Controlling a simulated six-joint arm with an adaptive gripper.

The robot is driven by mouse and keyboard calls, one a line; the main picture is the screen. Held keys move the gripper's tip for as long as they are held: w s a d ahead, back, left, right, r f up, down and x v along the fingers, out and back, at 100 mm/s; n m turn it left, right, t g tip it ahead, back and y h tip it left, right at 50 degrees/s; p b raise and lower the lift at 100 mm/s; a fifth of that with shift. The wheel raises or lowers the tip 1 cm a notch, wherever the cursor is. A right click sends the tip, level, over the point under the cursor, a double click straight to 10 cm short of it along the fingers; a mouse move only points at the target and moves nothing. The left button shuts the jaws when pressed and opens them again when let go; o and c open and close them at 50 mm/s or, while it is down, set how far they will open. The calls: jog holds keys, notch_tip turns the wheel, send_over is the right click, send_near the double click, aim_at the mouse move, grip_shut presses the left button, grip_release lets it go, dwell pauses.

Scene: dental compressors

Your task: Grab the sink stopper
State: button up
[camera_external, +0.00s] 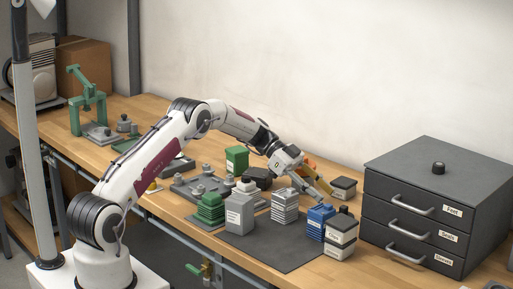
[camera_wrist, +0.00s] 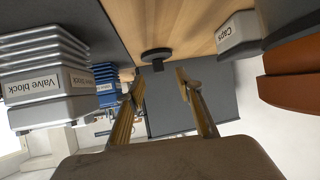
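A dark round disc with a short stem (camera_wrist: 155,55), which looks like the sink stopper, shows in the wrist view near the boundary of the grey mat and wooden tabletop. It lies beyond the fingertips, roughly in line with the gap between them. My gripper (camera_wrist: 160,82) is open, with two thin brassy fingers apart and nothing between them. In the external view my gripper (camera_external: 322,189) reaches down near the blue block; I cannot make out the disc there.
A blue block (camera_external: 319,221) and a white-and-black box (camera_external: 341,237) stand close by. The Caps box (camera_wrist: 238,33) is on the other side. A grey Valve block (camera_wrist: 42,84) is left in the wrist view. A dark drawer cabinet (camera_external: 428,220) with a black knob (camera_external: 438,168) stands right.

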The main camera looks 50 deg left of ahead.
jog(key=shift+x, duration=1.3)
jog(key=shift+r, duration=0.1)
jog(key=shift+d, duration=0.2)
jog(key=shift+d+f, duration=0.25)
jog(key=shift+d, duration=0.35)
jog(key=shift+x, duration=1.85)
jog(key=shift+s+d+r, duration=0.1)
grip_shut()
